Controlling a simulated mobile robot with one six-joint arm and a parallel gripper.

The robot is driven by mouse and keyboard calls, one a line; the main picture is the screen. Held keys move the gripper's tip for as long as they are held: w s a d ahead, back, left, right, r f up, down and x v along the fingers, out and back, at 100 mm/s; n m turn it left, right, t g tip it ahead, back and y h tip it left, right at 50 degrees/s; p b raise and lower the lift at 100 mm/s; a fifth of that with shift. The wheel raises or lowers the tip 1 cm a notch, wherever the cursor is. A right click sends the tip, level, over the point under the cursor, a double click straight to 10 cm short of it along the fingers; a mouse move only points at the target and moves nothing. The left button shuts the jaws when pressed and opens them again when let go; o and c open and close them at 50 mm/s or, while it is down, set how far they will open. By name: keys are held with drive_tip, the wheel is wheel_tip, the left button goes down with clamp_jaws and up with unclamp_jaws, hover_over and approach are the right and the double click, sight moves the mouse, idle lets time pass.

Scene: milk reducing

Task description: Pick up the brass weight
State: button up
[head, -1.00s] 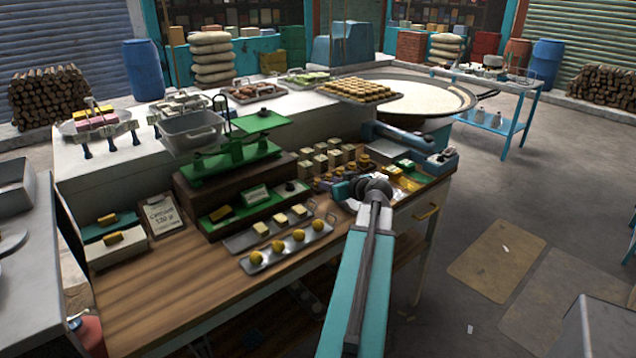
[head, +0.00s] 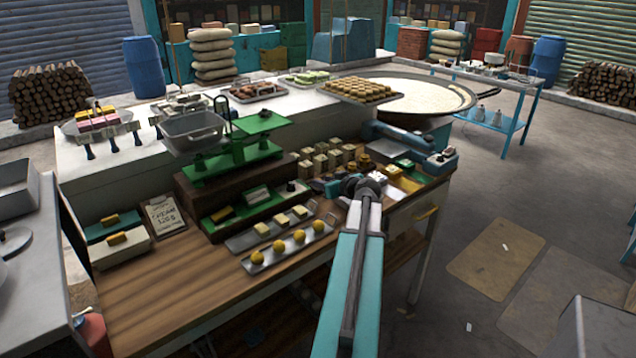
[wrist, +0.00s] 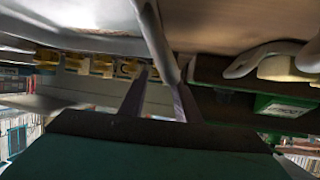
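Several small gold-brown pieces (head: 364,163) sit on the counter (head: 150,290) behind my wrist in the head view; I cannot tell for sure which is the brass weight. A yellow bar (head: 222,214) lies in the green tray below the balance scale (head: 232,162). My gripper shows in the wrist view (wrist: 160,88) as two dark fingers spread apart, with a grey bar crossing the view beyond them. Nothing is seen held between them. A row of small gold-topped pieces (wrist: 103,67) shows beyond. In the head view my wrist hides the fingertips.
A metal tray with yellow balls (head: 318,240) and a tray with pale blocks (head: 240,243) lie left of my arm. Pale cubes (head: 320,162) stand behind my wrist. A wide pan (head: 430,98) is at the back right. The counter's front left is clear.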

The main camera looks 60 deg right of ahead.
drive_tip(key=shift+p+x, duration=0.5)
drive_tip(key=shift+x, duration=1.05)
clamp_jaws()
drive_tip(key=shift+d+r, duration=0.1)
drive_tip(key=shift+r, duration=0.1)
drive_tip(key=shift+r+b, duration=0.75)
drive_tip(key=shift+r, duration=0.65)
drive_tip(key=a+b, duration=0.1)
drive_tip(key=a, duration=0.2)
drive_tip(key=s+a+b, duration=0.1)
drive_tip(key=a, duration=0.3)
drive_tip(key=s+a+r+b, duration=0.1)
drive_tip(key=a, duration=0.2)
drive_tip(key=shift+a, duration=0.15)
drive_tip(key=shift+s+a, duration=0.1)
drive_tip(key=shift+a, duration=0.15)
drive_tip(key=shift+a+b, duration=0.1)
drive_tip(key=shift+b, duration=0.85)
